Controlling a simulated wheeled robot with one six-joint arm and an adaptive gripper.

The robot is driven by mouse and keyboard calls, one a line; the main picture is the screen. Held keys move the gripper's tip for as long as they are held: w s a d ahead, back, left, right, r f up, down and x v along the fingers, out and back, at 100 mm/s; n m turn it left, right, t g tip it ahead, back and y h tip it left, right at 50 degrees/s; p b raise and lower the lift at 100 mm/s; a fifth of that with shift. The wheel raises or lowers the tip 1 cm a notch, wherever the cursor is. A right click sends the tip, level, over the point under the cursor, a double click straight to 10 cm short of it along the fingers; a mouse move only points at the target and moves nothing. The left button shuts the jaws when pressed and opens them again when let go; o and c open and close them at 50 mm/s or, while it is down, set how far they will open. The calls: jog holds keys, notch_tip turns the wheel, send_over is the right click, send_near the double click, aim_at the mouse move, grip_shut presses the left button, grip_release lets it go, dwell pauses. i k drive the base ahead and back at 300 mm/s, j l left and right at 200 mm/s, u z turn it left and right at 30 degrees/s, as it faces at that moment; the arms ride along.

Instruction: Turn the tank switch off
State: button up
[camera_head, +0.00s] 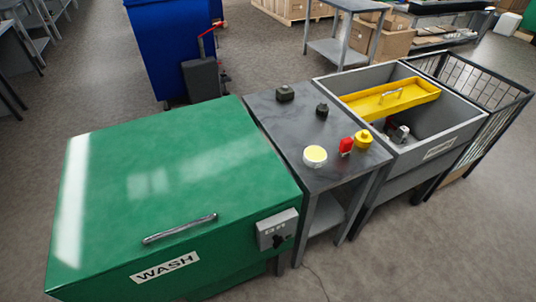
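A green tank (165,180) with a closed lid, a metal bar handle (180,229) and a "WASH" label (165,267) fills the lower left. A grey switch box (277,229) is fixed at its front right corner. The box has dark marks on top and a small black knob (280,242) on its face. The knob's exact setting is too small to tell. My gripper is not in view.
Floor in front is clear apart from a thin cable.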

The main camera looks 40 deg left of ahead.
aim_at(279, 240)
jog(key=u, duration=1.05)
jog(key=k+u, duration=0.7)
jog(key=k+j, duration=0.05)
jog(key=k, duration=0.05)
